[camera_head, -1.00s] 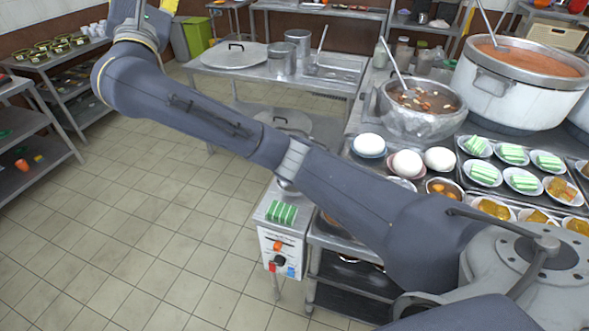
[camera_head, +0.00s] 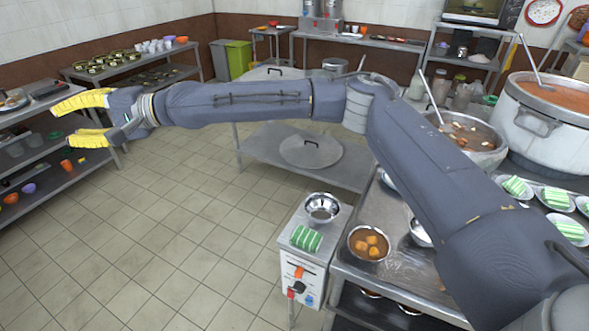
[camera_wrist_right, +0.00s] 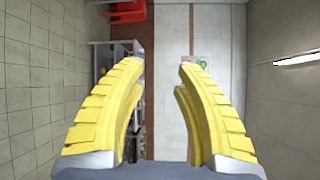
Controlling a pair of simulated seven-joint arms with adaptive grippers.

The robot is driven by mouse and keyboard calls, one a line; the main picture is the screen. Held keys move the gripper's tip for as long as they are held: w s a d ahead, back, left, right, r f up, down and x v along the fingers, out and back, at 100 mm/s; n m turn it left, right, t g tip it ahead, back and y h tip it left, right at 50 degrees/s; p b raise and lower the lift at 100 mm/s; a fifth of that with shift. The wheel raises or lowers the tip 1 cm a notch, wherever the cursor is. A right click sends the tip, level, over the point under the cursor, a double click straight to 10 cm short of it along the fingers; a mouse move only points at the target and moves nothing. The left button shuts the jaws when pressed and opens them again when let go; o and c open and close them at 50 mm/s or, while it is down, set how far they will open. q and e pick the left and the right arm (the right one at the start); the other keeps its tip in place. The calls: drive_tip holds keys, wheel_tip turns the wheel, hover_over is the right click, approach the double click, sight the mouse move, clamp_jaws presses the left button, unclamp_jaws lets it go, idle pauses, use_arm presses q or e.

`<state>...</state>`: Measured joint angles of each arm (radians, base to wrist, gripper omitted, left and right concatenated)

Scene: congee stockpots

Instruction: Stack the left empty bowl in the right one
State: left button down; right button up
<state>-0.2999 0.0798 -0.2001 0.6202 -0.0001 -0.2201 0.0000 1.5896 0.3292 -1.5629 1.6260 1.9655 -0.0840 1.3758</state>
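A shiny steel bowl (camera_head: 321,208), which looks empty, stands on top of the small white appliance (camera_head: 297,240). A second steel bowl (camera_head: 420,234) sits on the steel counter to its right, partly hidden by my right arm, so its inside is unclear. The edge of another bowl (camera_head: 388,179) shows beside the arm. My right gripper (camera_head: 60,124) has yellow fingers spread apart, far left of the bowls over the aisle. In the right wrist view the gripper (camera_wrist_right: 161,65) is open with nothing between its fingers. My left gripper is not in view.
A bowl of orange food (camera_head: 368,244) stands between the two steel bowls. A stew pot (camera_head: 468,140) and a large stockpot (camera_head: 548,125) stand at right. Shelves (camera_head: 50,140) are near the gripper. The tiled floor is clear.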

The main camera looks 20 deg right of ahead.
drive_tip(key=w+d+f+g+h, duration=0.15)
drive_tip(key=d+f+h, duration=0.4)
drive_tip(key=f, duration=0.75)
drive_tip(key=n+g+h, duration=0.2)
drive_tip(key=g+h, duration=0.2)
drive_tip(key=h, duration=1.3)
approach(306, 209)
drive_tip(key=x, duration=1)
clamp_jaws()
drive_tip(key=shift+r, duration=0.1)
